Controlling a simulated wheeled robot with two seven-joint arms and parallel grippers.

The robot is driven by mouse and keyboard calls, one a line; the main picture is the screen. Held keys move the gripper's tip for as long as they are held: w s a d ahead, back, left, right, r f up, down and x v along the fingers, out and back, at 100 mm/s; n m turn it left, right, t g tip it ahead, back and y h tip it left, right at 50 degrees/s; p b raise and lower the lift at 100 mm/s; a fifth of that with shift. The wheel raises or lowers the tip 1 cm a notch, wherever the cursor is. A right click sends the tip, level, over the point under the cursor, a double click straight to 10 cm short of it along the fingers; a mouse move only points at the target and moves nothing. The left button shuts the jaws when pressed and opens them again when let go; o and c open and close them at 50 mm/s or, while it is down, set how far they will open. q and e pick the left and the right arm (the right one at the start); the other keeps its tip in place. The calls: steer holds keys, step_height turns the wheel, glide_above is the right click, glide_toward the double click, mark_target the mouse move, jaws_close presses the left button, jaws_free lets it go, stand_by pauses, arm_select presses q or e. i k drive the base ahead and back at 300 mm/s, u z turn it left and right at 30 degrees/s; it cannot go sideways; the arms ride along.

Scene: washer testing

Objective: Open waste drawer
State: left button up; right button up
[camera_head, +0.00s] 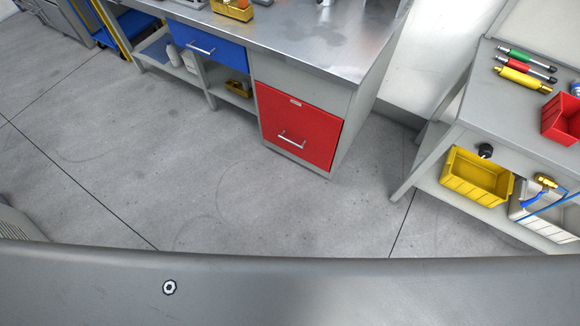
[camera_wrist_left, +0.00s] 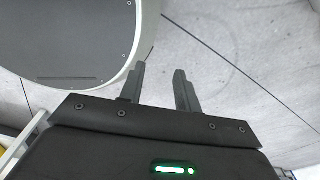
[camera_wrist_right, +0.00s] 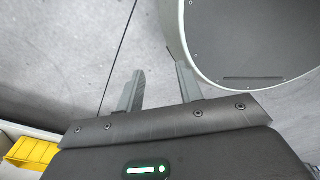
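The red drawer front (camera_head: 300,122) with a silver bar handle (camera_head: 292,140) is in the lower right end of the steel workbench in the head view. It sits flush with the cabinet and looks closed. A small label is near its top edge. My left gripper (camera_wrist_left: 161,82) shows only in the left wrist view, with its fingers apart and nothing between them, over bare floor. My right gripper (camera_wrist_right: 160,82) shows only in the right wrist view, also with fingers apart and empty over the floor. Neither gripper shows in the head view.
A blue drawer (camera_head: 203,45) is left of the red one. At right, a side table (camera_head: 470,115) holds a red bin (camera_head: 562,118) and screwdriver-like tools; a yellow bin (camera_head: 476,177) is on its lower shelf. The grey floor (camera_head: 240,190) before the red drawer is clear.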

mark_target(311, 133)
steer(key=z, duration=0.75)
steer(key=i, duration=0.45)
steer(key=z, duration=0.3)
